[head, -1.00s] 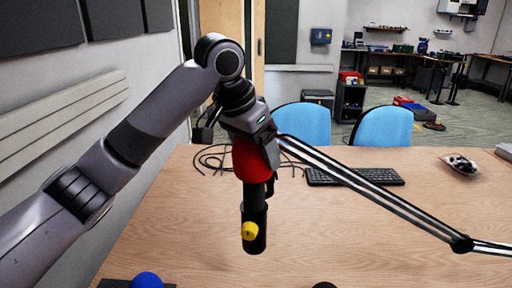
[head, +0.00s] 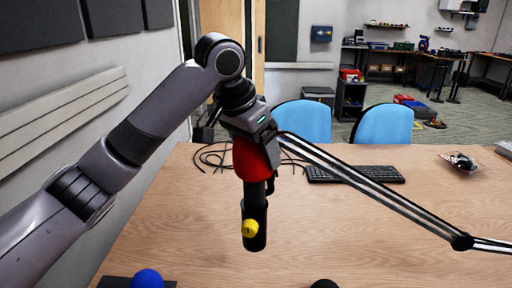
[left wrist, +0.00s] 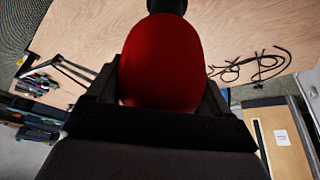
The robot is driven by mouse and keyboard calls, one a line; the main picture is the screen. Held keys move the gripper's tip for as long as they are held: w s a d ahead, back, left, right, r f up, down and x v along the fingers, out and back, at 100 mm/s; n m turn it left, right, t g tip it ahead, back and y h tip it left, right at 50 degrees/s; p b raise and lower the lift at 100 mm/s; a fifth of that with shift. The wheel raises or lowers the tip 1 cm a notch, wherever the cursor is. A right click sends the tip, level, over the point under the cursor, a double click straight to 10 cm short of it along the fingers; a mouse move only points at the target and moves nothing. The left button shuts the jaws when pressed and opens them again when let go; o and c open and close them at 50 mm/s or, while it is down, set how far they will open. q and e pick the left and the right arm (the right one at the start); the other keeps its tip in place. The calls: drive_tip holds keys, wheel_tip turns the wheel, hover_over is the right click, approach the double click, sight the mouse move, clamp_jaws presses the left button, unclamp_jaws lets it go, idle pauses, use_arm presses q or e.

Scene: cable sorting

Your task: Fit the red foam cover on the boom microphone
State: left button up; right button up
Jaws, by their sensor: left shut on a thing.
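The red foam cover (head: 250,160) is between the fingers of my left gripper (head: 262,150), which is shut on it. In the left wrist view the cover (left wrist: 162,62) fills the space between the fingers (left wrist: 160,100). The cover sits over the upper end of the black boom microphone (head: 255,215), which hangs below it, roughly upright, with a yellow knob. The microphone's dark body also shows at the top of the left wrist view (left wrist: 167,5). How far the cover reaches down over the microphone's head is hard to tell. My right gripper is not in view.
The boom arm (head: 370,190) runs from the microphone to the right above the wooden table (head: 350,240). A black cable (head: 215,160) and a keyboard (head: 355,174) lie behind. A blue foam ball (head: 148,279) is at the front left. The table's right front is mostly clear.

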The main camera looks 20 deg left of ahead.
use_arm(q)
drive_tip(key=shift+f+b, duration=0.8)
drive_tip(key=shift+f, duration=2.05)
drive_tip(key=shift+f, duration=0.85)
idle(0.5)
drive_tip(key=o, duration=0.9)
drive_tip(key=shift+r, duration=0.1)
drive_tip(key=shift+r+p, duration=0.9)
drive_tip(key=shift+r, duration=2.55)
drive_tip(key=shift+f, duration=0.1)
